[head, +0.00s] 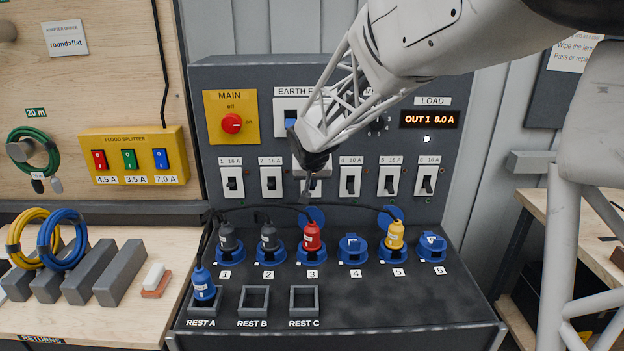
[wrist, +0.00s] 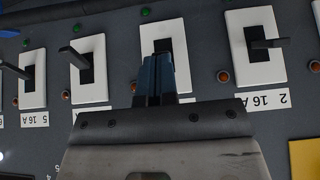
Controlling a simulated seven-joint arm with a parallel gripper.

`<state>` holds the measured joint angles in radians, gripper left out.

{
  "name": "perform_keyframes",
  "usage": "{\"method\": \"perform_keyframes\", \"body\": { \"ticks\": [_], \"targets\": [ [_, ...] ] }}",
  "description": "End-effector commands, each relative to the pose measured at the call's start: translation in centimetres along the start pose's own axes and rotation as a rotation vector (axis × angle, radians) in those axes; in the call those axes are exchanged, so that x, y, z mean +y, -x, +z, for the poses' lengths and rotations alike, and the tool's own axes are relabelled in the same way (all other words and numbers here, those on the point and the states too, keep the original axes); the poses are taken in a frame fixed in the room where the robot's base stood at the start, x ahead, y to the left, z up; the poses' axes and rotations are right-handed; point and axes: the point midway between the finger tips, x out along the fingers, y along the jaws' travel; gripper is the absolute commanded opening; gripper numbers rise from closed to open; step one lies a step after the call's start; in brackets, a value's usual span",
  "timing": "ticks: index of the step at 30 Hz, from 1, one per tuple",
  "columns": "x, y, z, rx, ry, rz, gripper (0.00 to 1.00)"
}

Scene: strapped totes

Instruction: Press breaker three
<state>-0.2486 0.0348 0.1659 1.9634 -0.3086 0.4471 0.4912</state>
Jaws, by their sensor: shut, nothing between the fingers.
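Breaker three is a white plate with a dark slot, third in the row. In the head view its lower edge (head: 313,196) shows, and my gripper (head: 307,188) hides much of the rest. In the wrist view its plate (wrist: 172,27) lies right behind my shut, empty fingers (wrist: 155,80), which cover its lever and label. I cannot tell whether the fingertips touch it. Breaker two (head: 271,182) is in the wrist view too (wrist: 257,45), with its lever sticking out. Breaker four (head: 350,181) is on the other side and also in the wrist view (wrist: 90,68).
Breakers one (head: 232,182), five (head: 389,181) and six (head: 427,181) flank these. Plugs, including a red one (head: 312,237), stand in sockets below, with black cables. The red MAIN switch (head: 232,123) is up left. The LOAD display (head: 429,119) reads OUT 1 0.0 A.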

Motion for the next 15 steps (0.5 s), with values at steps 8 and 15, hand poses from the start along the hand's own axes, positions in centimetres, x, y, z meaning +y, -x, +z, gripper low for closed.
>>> {"method": "perform_keyframes", "body": {
  "ticks": [8,15],
  "targets": [
    [0.0,-0.2,0.6,0.000,0.000,0.000,0.00],
    [0.0,-0.9,1.7,-0.001,-0.001,0.000,0.00]
  ]
}}
